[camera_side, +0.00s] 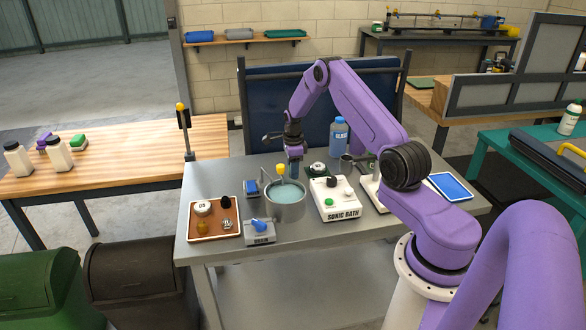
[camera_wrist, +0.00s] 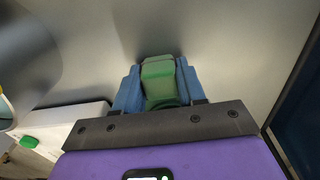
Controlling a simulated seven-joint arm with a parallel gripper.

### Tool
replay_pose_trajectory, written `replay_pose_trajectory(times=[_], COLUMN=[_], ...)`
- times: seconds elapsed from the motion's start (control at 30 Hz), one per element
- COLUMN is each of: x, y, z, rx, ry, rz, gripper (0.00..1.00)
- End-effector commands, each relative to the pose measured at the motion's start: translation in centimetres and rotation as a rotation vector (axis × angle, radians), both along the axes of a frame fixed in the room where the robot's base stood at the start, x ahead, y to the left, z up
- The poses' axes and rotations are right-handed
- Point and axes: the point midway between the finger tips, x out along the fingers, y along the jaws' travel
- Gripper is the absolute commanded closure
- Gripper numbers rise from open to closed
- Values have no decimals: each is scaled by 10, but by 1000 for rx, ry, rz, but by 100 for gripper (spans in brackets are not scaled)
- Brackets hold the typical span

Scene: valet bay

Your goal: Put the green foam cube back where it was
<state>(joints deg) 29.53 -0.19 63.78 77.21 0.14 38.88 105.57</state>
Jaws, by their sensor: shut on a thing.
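The green foam cube (camera_wrist: 158,74) sits between the two blue fingers of my gripper (camera_wrist: 160,90) in the wrist view. The fingers are closed against its sides. Grey tabletop shows beyond it; I cannot tell whether the cube touches the table. In the side view my gripper (camera_side: 295,168) points down just behind the round metal pot of pale blue liquid (camera_side: 287,208), left of the white sonic bath box (camera_side: 342,207). The cube cannot be made out in the side view. No marked place for the cube can be made out.
A brown tray (camera_side: 217,237) with several small parts lies at the table's left front. A grey device with a blue lever (camera_side: 260,238) stands before the pot. A blue bottle (camera_side: 339,135) stands behind, and a blue tablet (camera_side: 450,187) lies at right. The front right tabletop is clear.

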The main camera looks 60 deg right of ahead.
Motion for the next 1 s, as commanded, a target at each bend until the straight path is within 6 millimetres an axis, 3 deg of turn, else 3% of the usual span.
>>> replay_pose_trajectory(times=[0.03, 0.07, 0.1, 0.13, 0.57, 1.0], x=[0, 0, 0, 0, 1, 0], y=[0, 0, 0, 0, 0, 0], z=[-2, -2, -2, -1, 8, 90], rx=[1, 1, 0, 0, -1, -1], ry=[1, 1, 0, 0, -3, -3], rz=[0, 0, 0, 0, 0, 0], gripper=[89, 54, 41, 35, 35, 35])
